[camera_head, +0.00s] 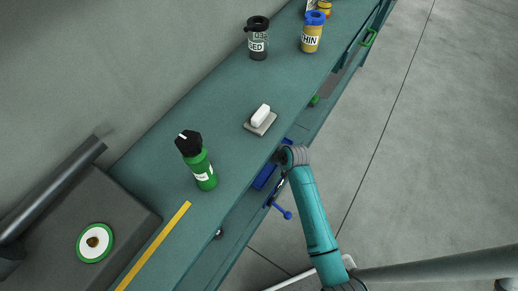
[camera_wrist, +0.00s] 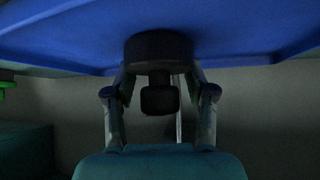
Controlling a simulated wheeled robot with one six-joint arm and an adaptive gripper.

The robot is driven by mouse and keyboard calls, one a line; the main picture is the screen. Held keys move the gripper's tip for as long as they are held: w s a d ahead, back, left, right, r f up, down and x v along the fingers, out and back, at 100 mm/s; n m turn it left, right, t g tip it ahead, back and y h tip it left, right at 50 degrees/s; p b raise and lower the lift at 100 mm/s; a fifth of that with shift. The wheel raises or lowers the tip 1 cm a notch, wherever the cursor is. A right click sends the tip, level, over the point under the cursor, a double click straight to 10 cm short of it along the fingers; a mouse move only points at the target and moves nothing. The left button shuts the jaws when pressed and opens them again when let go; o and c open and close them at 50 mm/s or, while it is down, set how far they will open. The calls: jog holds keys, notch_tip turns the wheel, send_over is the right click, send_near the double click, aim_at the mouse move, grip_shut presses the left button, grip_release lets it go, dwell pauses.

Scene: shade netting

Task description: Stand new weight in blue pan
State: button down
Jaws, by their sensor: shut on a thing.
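The blue pan (camera_head: 265,177) shows at the bench's front edge in the head view, partly behind my arm. Its broad blue surface (camera_wrist: 240,32) fills the top of the wrist view. A dark weight (camera_wrist: 160,52) with a wide round body and a narrower knob lies between my fingers in the wrist view. My gripper (camera_wrist: 160,78) is shut on it. The weight overlaps the pan in the picture; I cannot tell whether they touch. In the head view my gripper is mostly hidden by my wrist, and the weight cannot be made out.
On the teal bench (camera_head: 215,110) stand a green bottle (camera_head: 202,172), a black-lidded jar (camera_head: 258,42) and a blue-lidded jar (camera_head: 311,35). A white block (camera_head: 261,115) lies on a grey plate (camera_head: 258,125). A blue knobbed part (camera_head: 286,214) sticks out near my wrist.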

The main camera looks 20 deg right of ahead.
jog(key=shift+c, duration=1.9)
grip_release()
jog(key=shift+f, duration=0.1)
jog(key=v, duration=1.2)
